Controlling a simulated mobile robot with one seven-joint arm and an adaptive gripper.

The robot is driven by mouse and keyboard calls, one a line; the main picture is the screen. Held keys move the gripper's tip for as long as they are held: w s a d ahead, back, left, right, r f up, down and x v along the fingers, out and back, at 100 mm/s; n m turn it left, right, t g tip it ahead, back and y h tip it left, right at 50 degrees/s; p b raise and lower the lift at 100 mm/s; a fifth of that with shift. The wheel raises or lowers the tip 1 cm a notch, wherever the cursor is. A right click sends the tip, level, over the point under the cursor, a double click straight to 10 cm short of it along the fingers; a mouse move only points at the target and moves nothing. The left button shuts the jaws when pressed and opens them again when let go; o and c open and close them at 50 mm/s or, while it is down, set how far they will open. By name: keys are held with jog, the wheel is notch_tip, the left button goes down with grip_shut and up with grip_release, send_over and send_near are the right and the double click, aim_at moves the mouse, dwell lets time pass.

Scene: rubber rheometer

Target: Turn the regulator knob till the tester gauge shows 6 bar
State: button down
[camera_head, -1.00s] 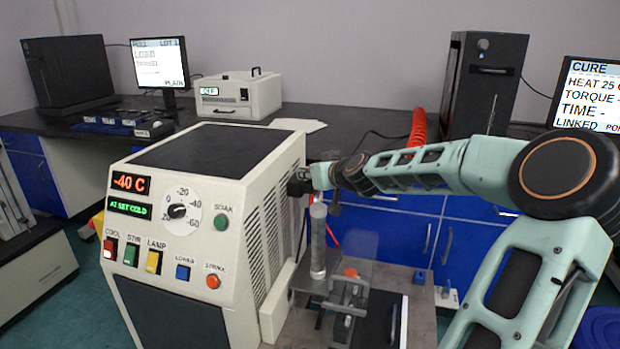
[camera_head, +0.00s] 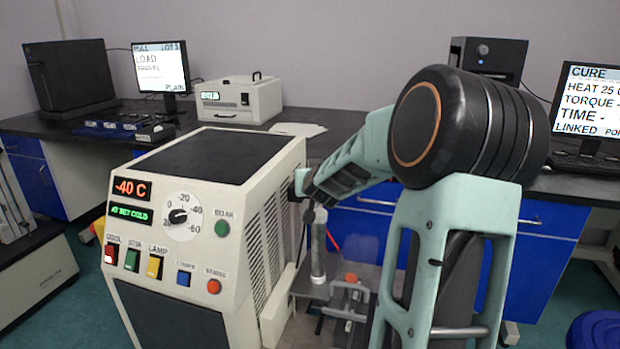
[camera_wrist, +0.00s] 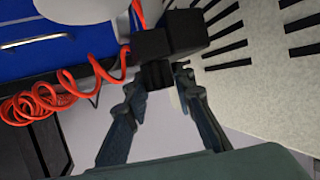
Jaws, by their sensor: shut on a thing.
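The regulator is a black block (camera_wrist: 165,42) at the vented side of the cream tester (camera_head: 205,200), with a red coiled hose (camera_wrist: 60,95) running from it in the wrist view. Its dark ribbed knob (camera_wrist: 158,75) faces my wrist. My gripper (camera_wrist: 160,84) has a finger on each side of the knob and is shut on it. In the head view my arm mostly hides the gripper and the regulator at the tester's right side. A pale round shape at the top of the wrist view may be the gauge; no gauge face or reading is visible.
A grey clear-topped fixture (camera_head: 345,300) with an upright pale cylinder (camera_head: 318,250) stands close below my forearm. The tester front has a dial (camera_head: 178,216), displays and coloured buttons. A dark bench (camera_head: 290,118) with blue cabinets runs behind.

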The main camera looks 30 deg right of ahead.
jog(key=shift+m+g, duration=0.3)
dwell(0.4)
jog(key=c, duration=1.6)
grip_release()
jog(key=v, duration=1.2)
jog(key=shift+a+f, duration=0.2)
